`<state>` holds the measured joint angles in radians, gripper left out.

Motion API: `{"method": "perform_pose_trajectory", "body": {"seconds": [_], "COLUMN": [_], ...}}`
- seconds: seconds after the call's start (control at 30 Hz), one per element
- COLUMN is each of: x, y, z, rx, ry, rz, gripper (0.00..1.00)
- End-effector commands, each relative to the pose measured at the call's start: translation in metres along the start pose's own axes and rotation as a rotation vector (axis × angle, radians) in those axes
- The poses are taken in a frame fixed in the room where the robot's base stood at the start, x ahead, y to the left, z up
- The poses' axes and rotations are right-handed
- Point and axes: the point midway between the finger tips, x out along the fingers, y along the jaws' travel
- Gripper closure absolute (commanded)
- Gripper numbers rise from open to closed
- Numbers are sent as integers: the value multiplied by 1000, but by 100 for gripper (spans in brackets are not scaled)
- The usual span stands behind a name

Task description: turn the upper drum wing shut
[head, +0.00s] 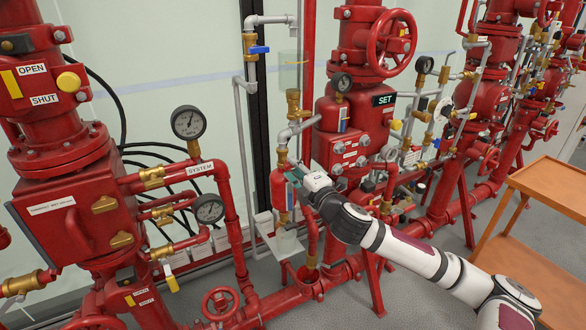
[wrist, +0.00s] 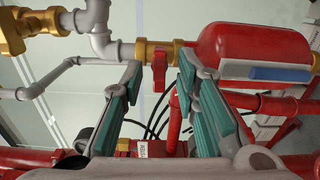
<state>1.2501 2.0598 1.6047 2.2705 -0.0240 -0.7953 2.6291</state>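The drum is a small red cylinder (head: 279,190) with a blue label in the head view; in the wrist view it lies sideways (wrist: 235,50) at upper right. A brass valve (wrist: 149,49) joins the drum's upper end to grey pipe. A short red wing (wrist: 160,67) sticks out from this valve, seemingly across the pipe line. My gripper (head: 294,172) is beside the drum's upper end in the head view. In the wrist view my gripper (wrist: 160,76) is open, with the wing between its fingertips. I cannot tell whether either finger touches it. The wing is not clear in the head view.
A large red handwheel (head: 391,40) is higher up. A red pipe with a gauge (head: 188,122) stands to the left. An orange cart (head: 545,190) is at right.

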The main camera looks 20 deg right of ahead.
Motion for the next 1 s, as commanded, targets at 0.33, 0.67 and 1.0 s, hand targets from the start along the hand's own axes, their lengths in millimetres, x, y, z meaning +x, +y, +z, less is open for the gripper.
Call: {"method": "perform_pose_trajectory", "body": {"seconds": [0.33,0.67,1.0], "x": [-48,-68,-66], "y": [2,0,-2], "z": [1,0,-21], "rx": [-1,0,-87], "ry": [-2,0,63], "rz": [0,0,-10], "gripper": [72,72,72]}}
